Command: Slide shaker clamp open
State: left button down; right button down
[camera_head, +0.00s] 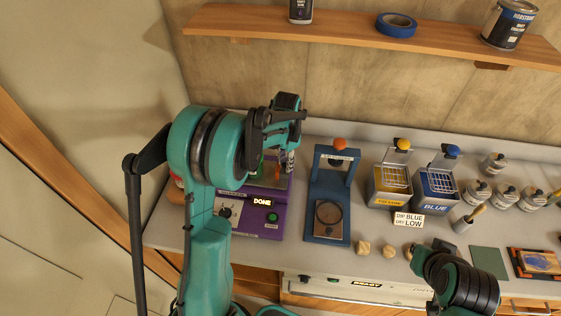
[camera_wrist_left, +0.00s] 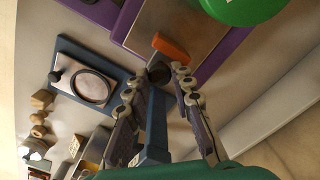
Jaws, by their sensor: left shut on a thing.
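The purple shaker (camera_head: 258,215) stands on the bench with a "DONE" label, a knob and a green button. Its metal plate also shows in the left wrist view (camera_wrist_left: 185,22). The orange clamp (camera_head: 278,172) is on the plate, and its orange end shows in the left wrist view (camera_wrist_left: 172,47). A green round thing (camera_wrist_left: 240,8) is beside it. My left gripper (camera_head: 290,158) is over the plate, shut on the clamp; its fingers partly hide the contact. My right gripper (camera_head: 420,258) hangs over the front of the bench; its fingers are unclear.
A blue stand (camera_head: 318,190) with an orange knob is close right of the shaker. Yellow (camera_head: 390,200) and blue (camera_head: 435,207) bins, a sign (camera_head: 408,220) and several jars stand further right. A wooden shelf (camera_head: 350,33) is above at the back.

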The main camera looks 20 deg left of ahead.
pick_arm(q)
jog(key=shift+a, duration=0.1)
jog(key=c, duration=1.3)
grip_release()
jog(key=shift+r, duration=0.1)
notch_tip(320, 180, up, 12)
jog(key=s+d+f+n+t+b, duration=0.3)
jog(key=s+f+b, duration=0.3)
jog(key=s, duration=0.4)
jog(key=s+d+f+n+t+b, duration=0.3)
jog(key=s+f+b, duration=0.4)
jog(key=s, duration=0.4)
jog(key=shift+s+f+t+b, duration=0.2)
jog(key=shift+s+t+b, duration=0.1)
jog(key=shift+t+b, duration=0.35)
